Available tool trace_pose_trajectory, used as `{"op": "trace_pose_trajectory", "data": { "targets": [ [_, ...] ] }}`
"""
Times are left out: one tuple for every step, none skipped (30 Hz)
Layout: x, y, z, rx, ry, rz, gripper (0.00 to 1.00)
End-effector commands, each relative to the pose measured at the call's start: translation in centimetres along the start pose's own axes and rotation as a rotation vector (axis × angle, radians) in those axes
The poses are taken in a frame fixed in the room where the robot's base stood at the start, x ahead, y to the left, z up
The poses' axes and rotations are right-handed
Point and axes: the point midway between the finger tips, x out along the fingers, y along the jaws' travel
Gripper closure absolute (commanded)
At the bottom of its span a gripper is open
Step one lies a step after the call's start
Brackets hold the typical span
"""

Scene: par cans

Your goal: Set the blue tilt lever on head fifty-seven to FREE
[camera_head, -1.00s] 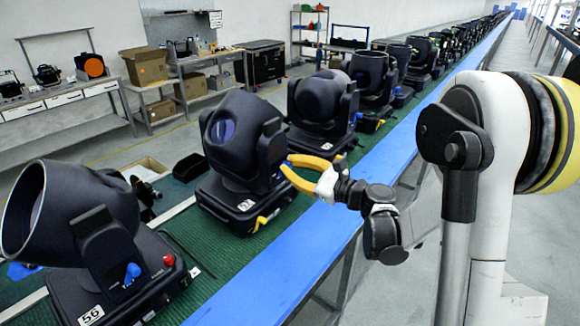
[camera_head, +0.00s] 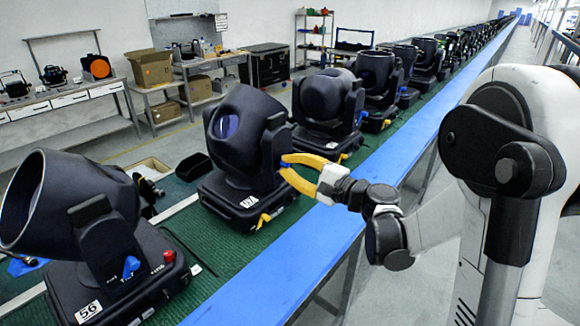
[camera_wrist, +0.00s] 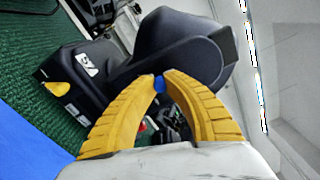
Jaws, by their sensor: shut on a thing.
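Head fifty-seven (camera_head: 238,130) is a black moving-head lamp on the green mat, with a white number label (camera_head: 249,202) on its base. It also shows sideways in the wrist view (camera_wrist: 180,45). My gripper (camera_head: 286,162) has yellow ribbed fingers and reaches the right side of the head's yoke. In the wrist view its fingertips (camera_wrist: 158,77) close on the small blue tilt lever (camera_wrist: 158,84), of which only a bit shows between them. The lever's FREE marking and exact setting cannot be read.
Head fifty-six (camera_head: 95,225) stands at the near left, with its own blue lever (camera_head: 131,266) and a red knob (camera_head: 169,256). Several more heads line the mat behind. A blue strip (camera_head: 290,262) runs along the bench edge, with an open aisle to the right.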

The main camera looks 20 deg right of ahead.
Motion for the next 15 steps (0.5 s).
{"op": "trace_pose_trajectory", "data": {
  "targets": [
    [-0.03,0.25,0.04,-0.031,0.001,0.002,1.00],
    [-0.03,0.28,0.08,-0.051,0.001,0.002,1.00],
    [-0.03,0.32,0.14,-0.075,0.001,0.002,1.00],
    [-0.03,0.34,0.18,-0.091,0.001,0.002,1.00],
    [-0.03,0.37,0.22,-0.108,0.001,0.002,1.00],
    [-0.04,0.40,0.26,-0.126,0.001,0.002,1.00],
    [-0.04,0.42,0.29,-0.140,0.001,0.002,1.00],
    [-0.04,0.43,0.32,-0.152,0.001,0.002,1.00],
    [-0.04,0.45,0.35,-0.167,0.001,0.002,1.00],
    [-0.04,0.47,0.37,-0.176,0.001,0.002,1.00],
    [-0.04,0.48,0.39,-0.184,0.001,0.002,1.00],
    [-0.04,0.49,0.40,-0.194,0.001,0.002,1.00],
    [-0.04,0.49,0.41,-0.201,0.002,0.001,1.00],
    [-0.04,0.50,0.42,-0.206,0.002,0.001,1.00],
    [-0.04,0.50,0.43,-0.211,0.002,0.001,1.00]
  ]
}}
